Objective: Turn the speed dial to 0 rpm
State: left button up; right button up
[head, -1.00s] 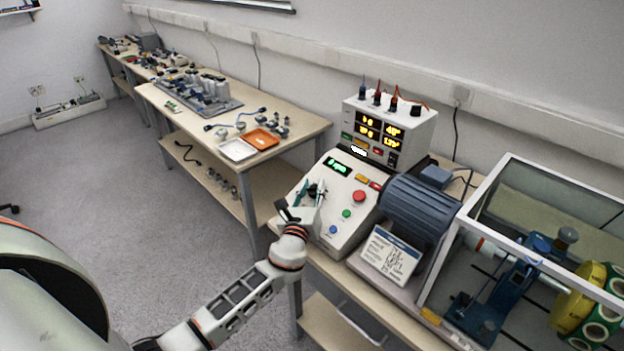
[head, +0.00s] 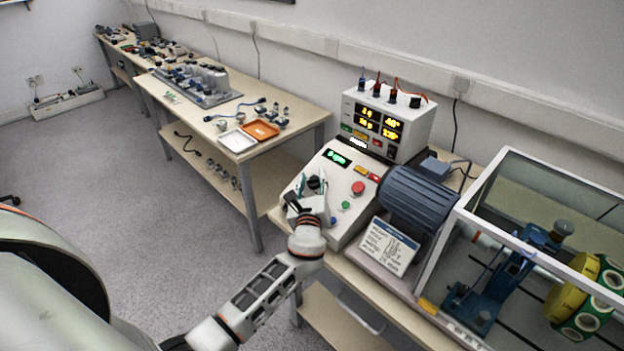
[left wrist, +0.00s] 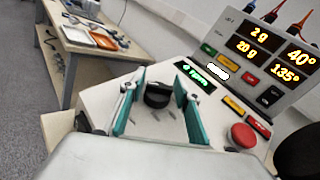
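The black speed dial (left wrist: 158,95) sits on the sloped white control panel (head: 345,213), below the small green display (left wrist: 195,76). The display's text ends in rpm; its digit looks like 0 but is not sharp. My left gripper (left wrist: 154,89) is open, with one teal finger on each side of the dial. A gap shows between the dial and each finger; I cannot tell whether either touches it. The dial's pointer mark is not visible. In the head view, my left gripper (head: 312,187) reaches over the panel's left part and partly hides the dial. My right gripper is not in view.
A red button (head: 358,188) and smaller green and blue buttons lie right of the dial. A display unit (head: 388,122) with cables stands behind. A blue-grey motor (head: 416,200) and a framed clear enclosure (head: 490,206) stand right. Another bench (head: 290,92) is at left.

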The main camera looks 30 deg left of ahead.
pick_arm(q)
jog(key=shift+o, duration=0.2)
jog(key=v, duration=1.2)
dwell(0.4)
jog(key=s+a+f+n+g+h, duration=0.1)
jog(key=s+a+f+n+g, duration=0.15)
jog(key=s+n, duration=0.5)
jog(key=s+a+f+n+g, duration=0.2)
jog(key=s+a+n+g, duration=0.3)
jog(key=s, duration=0.4)
jog(key=s+a+f+n+g+h, duration=0.1)
jog(key=s+a+f+n+g, duration=0.1)
jog(key=s+n, duration=0.6)
jog(key=d+f+n+t+h, duration=0.3)
jog(key=d+f+h, duration=0.4)
jog(key=d+f, duration=0.7)
jog(key=shift+w+d+f, duration=0.2)
jog(key=shift+d+f, duration=0.15)
jog(key=shift+f, duration=0.65)
